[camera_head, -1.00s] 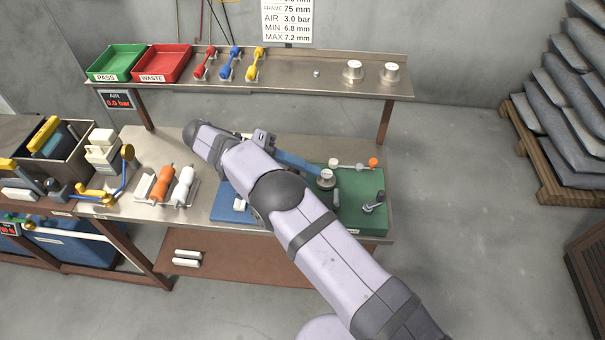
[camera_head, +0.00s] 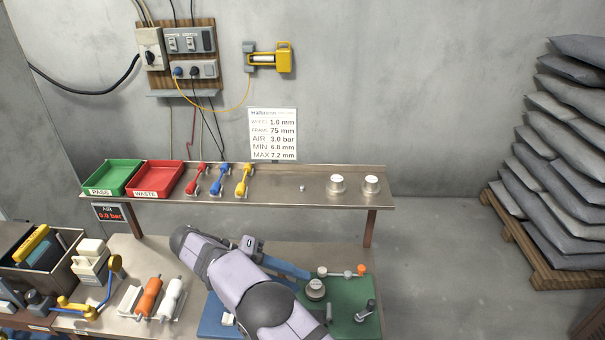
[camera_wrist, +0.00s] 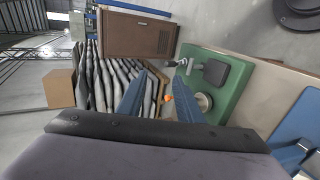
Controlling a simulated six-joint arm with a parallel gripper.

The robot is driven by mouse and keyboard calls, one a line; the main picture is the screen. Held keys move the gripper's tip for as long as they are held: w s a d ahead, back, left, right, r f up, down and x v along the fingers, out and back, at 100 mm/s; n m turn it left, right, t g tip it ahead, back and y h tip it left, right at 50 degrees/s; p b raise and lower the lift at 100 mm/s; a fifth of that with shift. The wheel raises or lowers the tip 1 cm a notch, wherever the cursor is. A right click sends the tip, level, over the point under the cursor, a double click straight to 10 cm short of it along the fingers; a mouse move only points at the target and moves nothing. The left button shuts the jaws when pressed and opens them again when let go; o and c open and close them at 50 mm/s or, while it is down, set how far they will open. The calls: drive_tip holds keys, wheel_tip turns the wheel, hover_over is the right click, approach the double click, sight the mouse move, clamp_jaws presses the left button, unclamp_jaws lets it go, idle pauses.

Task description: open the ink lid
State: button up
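No part is labelled as the ink lid. A round silver knobbed cap (camera_head: 316,288) sits on the green base (camera_head: 345,314) on the bench and may be it. In the wrist view the cap (camera_wrist: 204,102) shows just right of my right finger, partly hidden by it. My gripper (camera_wrist: 160,82) has two blue fingers spread apart with nothing between them. In the head view a blue finger (camera_head: 285,268) reaches toward the cap; whether it touches cannot be told. The base also carries an orange-tipped rod (camera_head: 345,272) and a black-handled crank (camera_head: 366,311).
A shelf (camera_head: 290,194) above the bench holds a green PASS tray (camera_head: 113,177), a red WASTE tray (camera_head: 155,179), coloured tools and two silver knobbed pieces. An orange and a white roller (camera_head: 171,299) lie left of my arm. Grey sacks (camera_head: 570,150) stand at right.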

drive_tip(key=s+d+f+n+g+y+b, duration=0.25)
drive_tip(key=d+y, duration=0.35)
drive_tip(key=d, duration=0.8)
drive_tip(key=s+d+f+m+t+y+b, duration=0.1)
drive_tip(key=s+d+f+y, duration=0.1)
drive_tip(key=s, duration=0.6)
drive_tip(key=s+d+f+m+t+y+b, duration=0.1)
drive_tip(key=s+d+f+y, duration=0.2)
drive_tip(key=s, duration=0.5)
drive_tip(key=shift+s+d+y, duration=0.25)
drive_tip(key=shift+y, duration=0.55)
drive_tip(key=shift+m+t, duration=0.25)
drive_tip(key=r+y+b, duration=0.1)
drive_tip(key=y+b, duration=0.1)
drive_tip(key=b, duration=0.2)
hover_over(330, 312)
drive_tip(key=d, duration=0.2)
drive_tip(key=shift+w+a+f+p, duration=0.1)
drive_tip(key=shift+a+f+p, duration=0.25)
drive_tip(key=shift+f, duration=0.85)
drive_tip(key=shift+w+a+f+p, duration=0.1)
drive_tip(key=shift+a+f+p, duration=0.2)
drive_tip(key=shift+f, duration=0.85)
drive_tip(key=shift+w+a+f+p, duration=0.1)
drive_tip(key=shift+a+f+p, duration=0.25)
drive_tip(key=shift+f, duration=0.85)
